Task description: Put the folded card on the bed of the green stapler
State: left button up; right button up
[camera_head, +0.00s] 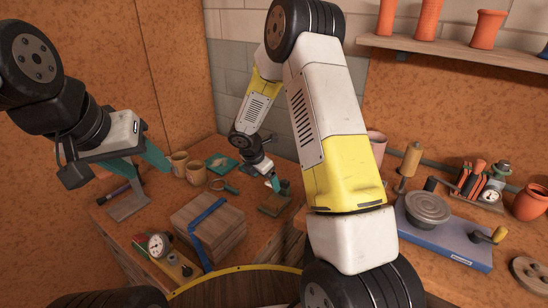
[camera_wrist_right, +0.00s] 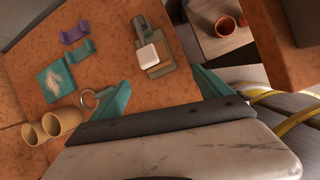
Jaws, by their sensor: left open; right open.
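The green stapler (camera_wrist_right: 141,27) lies on a brown board (camera_wrist_right: 166,69) on the bench in the right wrist view. It also shows small in the head view (camera_head: 284,188). A small white piece, apparently the folded card (camera_wrist_right: 148,56), lies at the stapler's near end, over the board. Exactly how it rests on the bed is hard to tell. My right gripper (camera_wrist_right: 160,82) is open, its teal fingers spread just short of the board with nothing between them. It shows small beside the stapler in the head view (camera_head: 272,183). My left gripper (camera_head: 120,175) is open and empty at the left.
A teal sheet with pale speckles (camera_wrist_right: 57,82), two tan cups (camera_wrist_right: 62,122) and a ring-shaped tool (camera_wrist_right: 89,98) lie near the right gripper. A strapped wooden box (camera_head: 209,228) and a gauge (camera_head: 158,246) stand nearer. A blue slab with a grey disc (camera_head: 450,240) is at the right.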

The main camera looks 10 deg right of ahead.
jog(key=s+d+r+m, duration=0.2)
jog(key=s+r+m, duration=0.2)
jog(key=r, duration=0.3)
jog(key=s+d+r+m+y, duration=0.1)
jog(key=s+r+m, duration=0.25)
jog(key=r, duration=0.35)
jog(key=s+d+r+m, duration=0.2)
jog(key=s+r+m, duration=0.2)
jog(key=r, duration=0.3)
jog(key=s+a+r+m+t+y, duration=0.1)
jog(key=s+r+m, duration=0.3)
jog(key=s, duration=0.5)
jog(key=s+a+r+m+t+y, duration=0.1)
jog(key=s+r+m+y, duration=0.2)
jog(key=s+r+m, duration=0.2)
jog(key=s+m, duration=0.3)
jog(key=s, duration=0.1)
jog(key=shift+s+a+t, duration=0.2)
jog(key=shift+a+t, duration=0.05)
jog(key=shift+t, duration=0.15)
